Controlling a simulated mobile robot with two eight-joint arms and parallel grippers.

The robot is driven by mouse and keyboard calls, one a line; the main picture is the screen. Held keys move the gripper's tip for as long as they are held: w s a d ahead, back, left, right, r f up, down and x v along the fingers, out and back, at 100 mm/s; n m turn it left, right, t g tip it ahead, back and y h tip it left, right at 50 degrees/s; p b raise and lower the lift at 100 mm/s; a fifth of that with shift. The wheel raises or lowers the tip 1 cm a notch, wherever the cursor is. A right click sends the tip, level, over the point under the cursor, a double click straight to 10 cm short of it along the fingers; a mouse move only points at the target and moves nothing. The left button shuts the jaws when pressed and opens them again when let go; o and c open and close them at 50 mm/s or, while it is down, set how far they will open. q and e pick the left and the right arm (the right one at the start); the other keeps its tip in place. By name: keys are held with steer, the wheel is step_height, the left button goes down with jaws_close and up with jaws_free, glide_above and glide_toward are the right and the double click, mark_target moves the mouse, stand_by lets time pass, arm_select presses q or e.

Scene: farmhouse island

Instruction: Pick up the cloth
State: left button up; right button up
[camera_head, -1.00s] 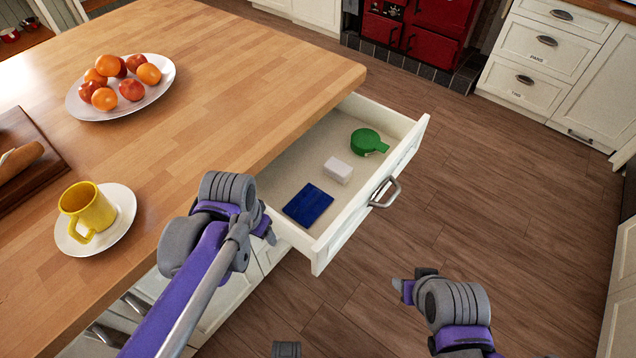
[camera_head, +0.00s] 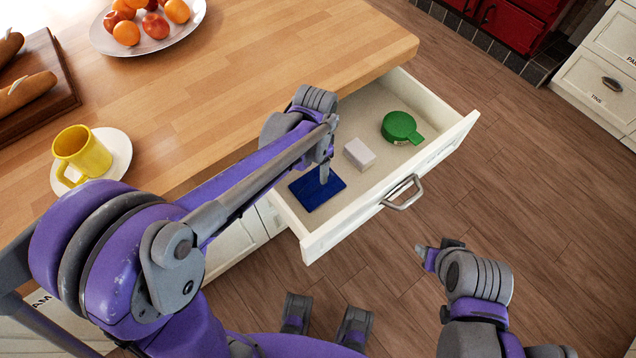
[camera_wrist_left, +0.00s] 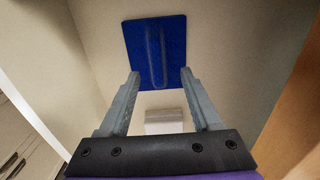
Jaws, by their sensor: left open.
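The cloth (camera_head: 305,192) is a flat, folded dark blue square on the bottom of the open drawer, near its left end. It also shows in the left wrist view (camera_wrist_left: 157,50), flat, just beyond my fingertips. My left gripper (camera_head: 325,172) reaches down over the drawer and hides part of the cloth in the head view. In the left wrist view its two fingers (camera_wrist_left: 160,76) are apart with nothing gripped. Whether the fingertips touch the cloth cannot be told. My right gripper (camera_head: 426,255) is in front of the drawer, away from the cloth; its finger gap is unclear.
The drawer (camera_head: 452,146) also holds a white block (camera_head: 359,154) and a round green object with a tab (camera_head: 401,127). The wooden worktop (camera_head: 270,75) overhangs its back side. A yellow cup (camera_head: 82,150) stands on the worktop. The floor beyond the drawer is clear.

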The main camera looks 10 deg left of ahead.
mark_target(317, 179)
arm_select(q)
steer(key=f, duration=0.6)
steer(key=shift+d, duration=0.2)
jaws_close()
